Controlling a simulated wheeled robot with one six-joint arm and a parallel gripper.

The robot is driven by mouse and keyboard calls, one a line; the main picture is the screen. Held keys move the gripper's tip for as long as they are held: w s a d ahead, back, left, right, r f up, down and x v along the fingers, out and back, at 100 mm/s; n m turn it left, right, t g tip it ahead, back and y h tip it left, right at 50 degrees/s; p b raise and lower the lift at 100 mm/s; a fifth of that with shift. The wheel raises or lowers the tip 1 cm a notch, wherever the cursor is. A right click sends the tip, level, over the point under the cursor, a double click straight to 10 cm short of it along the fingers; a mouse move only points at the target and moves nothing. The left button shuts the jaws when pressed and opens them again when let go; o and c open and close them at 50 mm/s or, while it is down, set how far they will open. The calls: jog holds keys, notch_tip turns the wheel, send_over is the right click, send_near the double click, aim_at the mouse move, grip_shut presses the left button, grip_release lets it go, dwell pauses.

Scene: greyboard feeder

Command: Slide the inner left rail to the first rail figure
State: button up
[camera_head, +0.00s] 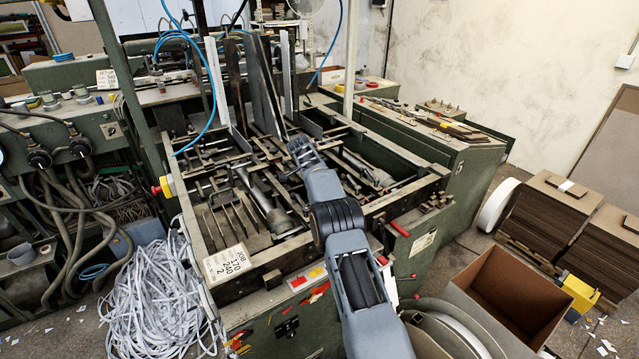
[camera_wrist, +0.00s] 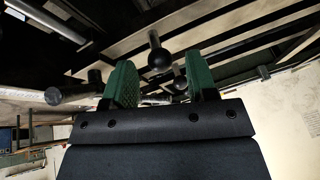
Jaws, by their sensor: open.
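The feeder's open bed (camera_head: 215,185) holds several metal rails and bars; I cannot tell for sure which one is the inner left rail. A card (camera_head: 227,263) with handwritten figures, partly legible, lies on the bed's front left corner. My gripper (camera_head: 300,150) is over the middle of the bed, reaching in from the front. In the wrist view my gripper (camera_wrist: 162,78) is open, with two green finger pads apart. A dark round knob on a rod (camera_wrist: 160,58) shows between the fingertips; I cannot tell whether they touch it.
Tall upright plates (camera_head: 262,90) and blue hoses stand behind my gripper. A dark rod end (camera_wrist: 60,95) lies left of the fingers in the wrist view. The green frame's edges surround the bed. An open cardboard box (camera_head: 500,300) is at the right.

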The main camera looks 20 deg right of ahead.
jog(key=shift+w+d+f, duration=0.1)
jog(key=shift+d+f, duration=0.15)
jog(key=shift+f, duration=0.3)
grip_shut()
